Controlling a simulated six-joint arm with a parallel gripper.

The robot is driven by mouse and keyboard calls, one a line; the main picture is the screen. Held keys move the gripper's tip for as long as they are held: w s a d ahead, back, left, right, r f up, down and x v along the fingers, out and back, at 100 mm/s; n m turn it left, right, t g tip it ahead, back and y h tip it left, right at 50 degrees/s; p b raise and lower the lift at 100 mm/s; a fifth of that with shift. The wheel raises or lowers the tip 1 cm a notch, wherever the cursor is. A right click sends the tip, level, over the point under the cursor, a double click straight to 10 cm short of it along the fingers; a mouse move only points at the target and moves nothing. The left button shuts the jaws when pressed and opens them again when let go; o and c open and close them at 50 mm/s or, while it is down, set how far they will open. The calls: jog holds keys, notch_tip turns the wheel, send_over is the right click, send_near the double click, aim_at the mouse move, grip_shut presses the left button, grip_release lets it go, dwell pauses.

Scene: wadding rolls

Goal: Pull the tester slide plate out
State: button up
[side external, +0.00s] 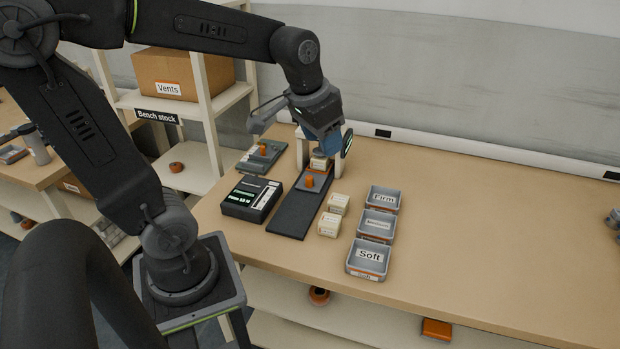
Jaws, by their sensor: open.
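The tester slide plate (317,179) is a small grey plate with an orange knob (310,182). It sits at the back part of a long dark track (293,217) on the bench. A cream block with an orange-marked label (319,163) is just behind the knob, between pale posts (300,146) of the tester. My gripper (322,150) is open and points down over the block, behind the knob. Its fingertips are partly hidden, and I cannot tell whether they touch the block. The knob is clear of the fingers.
A black display unit (251,198) stands left of the track. Two cream blocks (329,224) (338,203) lie right of it, then three grey trays, Firm (384,209), a middle one (362,226) and Soft (351,268). A grey fixture (262,157) lies behind the display. The bench's right side is mostly clear.

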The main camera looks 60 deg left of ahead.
jog(key=w+a+f+n+g, duration=0.1)
jog(key=w+a+f, duration=0.15)
jog(key=a, duration=0.25)
jog(key=w+a+f+g, duration=0.1)
jog(key=w+a+f, duration=0.1)
jog(key=w+a, duration=0.3)
jog(key=n+g, duration=0.1)
send_over(309, 177)
notch_tip(309, 177, down, 10)
jog(key=shift+h, duration=0.4)
notch_tip(309, 177, down, 13)
jog(key=shift+w+r, duration=0.1)
jog(key=shift+c, duration=0.4)
grip_shut()
